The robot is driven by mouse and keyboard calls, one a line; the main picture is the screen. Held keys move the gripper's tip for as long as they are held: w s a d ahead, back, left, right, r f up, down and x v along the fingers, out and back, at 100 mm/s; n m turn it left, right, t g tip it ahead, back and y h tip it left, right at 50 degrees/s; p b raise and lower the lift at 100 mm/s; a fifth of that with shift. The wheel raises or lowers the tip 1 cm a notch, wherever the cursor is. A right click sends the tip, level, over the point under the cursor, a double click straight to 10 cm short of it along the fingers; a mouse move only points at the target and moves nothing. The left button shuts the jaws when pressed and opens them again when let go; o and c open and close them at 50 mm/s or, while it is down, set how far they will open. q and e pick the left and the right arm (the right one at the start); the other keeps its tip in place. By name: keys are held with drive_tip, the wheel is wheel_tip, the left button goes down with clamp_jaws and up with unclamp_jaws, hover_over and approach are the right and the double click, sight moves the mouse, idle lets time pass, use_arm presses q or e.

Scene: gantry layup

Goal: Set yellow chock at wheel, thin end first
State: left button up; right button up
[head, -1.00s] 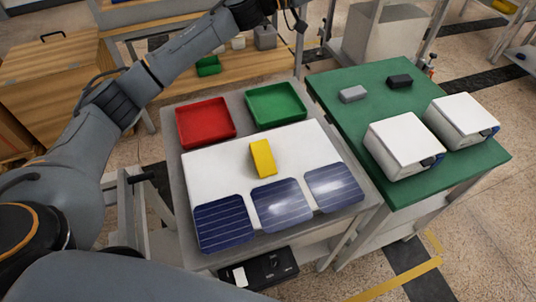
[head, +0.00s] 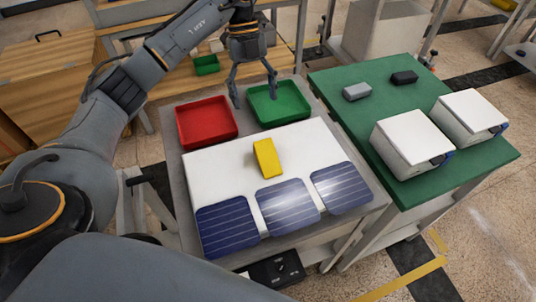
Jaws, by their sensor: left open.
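A yellow block-shaped chock (head: 267,158) lies on the white board (head: 215,170) on the grey table. Which of its ends is the thin one is hard to tell at this size. My left gripper (head: 254,97) is open and empty, fingers pointing down, above the back of the table by the green tray. It is apart from the chock, which lies nearer the camera. No wheel can be made out. My right gripper is not in view.
A red tray (head: 206,123) and a green tray (head: 278,103) stand behind the board. Blue solar panels (head: 288,204) lie along its front. The green table (head: 370,120) at right holds two white-topped boxes (head: 412,140) and small grey (head: 357,92) and black blocks (head: 404,77).

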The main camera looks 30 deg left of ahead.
sight(262, 140)
use_arm(q)
drive_tip(key=x, duration=0.7)
drive_tip(key=shift+s+d+f+p, duration=0.15)
drive_tip(key=shift+d+f+p, duration=0.05)
drive_tip(key=shift+f+p, duration=0.15)
drive_tip(key=p+x, duration=0.1)
drive_tip(key=x, duration=0.3)
drive_tip(key=shift+s+d, duration=0.1)
drive_tip(key=shift+s, duration=0.05)
drive_tip(key=shift+s+d+f, duration=0.1)
drive_tip(key=shift+d+f, duration=0.05)
drive_tip(key=shift+f, duration=0.35)
drive_tip(key=c, duration=1.5)
drive_tip(key=shift+o, duration=0.2)
drive_tip(key=shift+r, duration=0.2)
